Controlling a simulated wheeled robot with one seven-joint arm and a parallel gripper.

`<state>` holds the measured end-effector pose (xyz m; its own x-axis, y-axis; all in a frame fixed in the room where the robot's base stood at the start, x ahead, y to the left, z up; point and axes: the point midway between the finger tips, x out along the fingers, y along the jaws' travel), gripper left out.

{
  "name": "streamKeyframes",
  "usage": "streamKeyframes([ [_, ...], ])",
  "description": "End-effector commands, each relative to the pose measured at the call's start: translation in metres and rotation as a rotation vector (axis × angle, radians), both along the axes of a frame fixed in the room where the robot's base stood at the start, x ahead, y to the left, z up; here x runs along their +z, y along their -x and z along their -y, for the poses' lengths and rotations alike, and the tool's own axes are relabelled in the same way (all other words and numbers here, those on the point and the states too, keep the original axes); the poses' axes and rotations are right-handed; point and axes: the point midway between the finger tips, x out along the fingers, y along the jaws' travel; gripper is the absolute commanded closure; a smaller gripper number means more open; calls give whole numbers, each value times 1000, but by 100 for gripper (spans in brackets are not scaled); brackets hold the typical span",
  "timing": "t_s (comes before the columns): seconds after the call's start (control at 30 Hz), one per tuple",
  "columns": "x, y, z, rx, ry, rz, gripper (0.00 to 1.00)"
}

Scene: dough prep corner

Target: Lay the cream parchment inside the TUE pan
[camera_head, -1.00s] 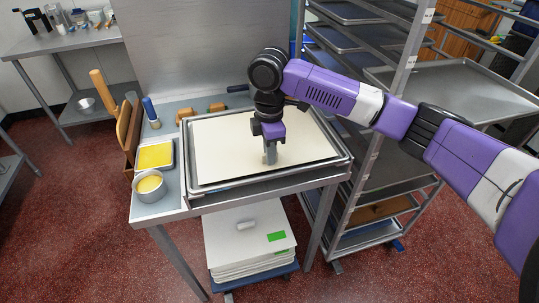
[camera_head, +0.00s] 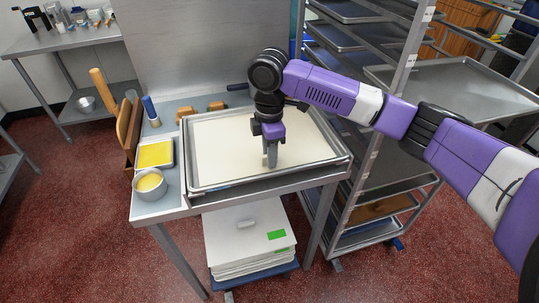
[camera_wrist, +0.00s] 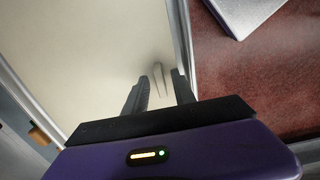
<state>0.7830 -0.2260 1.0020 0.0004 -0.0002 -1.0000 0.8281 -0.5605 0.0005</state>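The cream parchment (camera_head: 222,150) lies flat inside the metal pan on the steel table, bounded by the pan's rim (camera_head: 188,155). No TUE label can be read on the pan. My gripper (camera_head: 271,162) points down over the right-front part of the parchment. In the wrist view, the two fingers (camera_wrist: 159,78) stand apart with cream parchment (camera_wrist: 90,45) below them, near the pan's long rim (camera_wrist: 184,40). Nothing is visibly held between the fingers. Whether the fingertips touch the parchment cannot be told.
A yellow-filled tray (camera_head: 155,153) and a metal bowl of yellow contents (camera_head: 150,183) stand left of the pan. Wooden-handled tools (camera_head: 216,106) lie behind it. A tray rack (camera_head: 400,80) stands close on the right. A white stack (camera_head: 245,240) sits under the table.

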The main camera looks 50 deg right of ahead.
Motion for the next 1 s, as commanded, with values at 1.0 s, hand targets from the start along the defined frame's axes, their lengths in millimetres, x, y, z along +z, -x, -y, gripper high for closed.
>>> streamKeyframes([
  [1.0,106,-9,-18,9,-37,33,68],
])
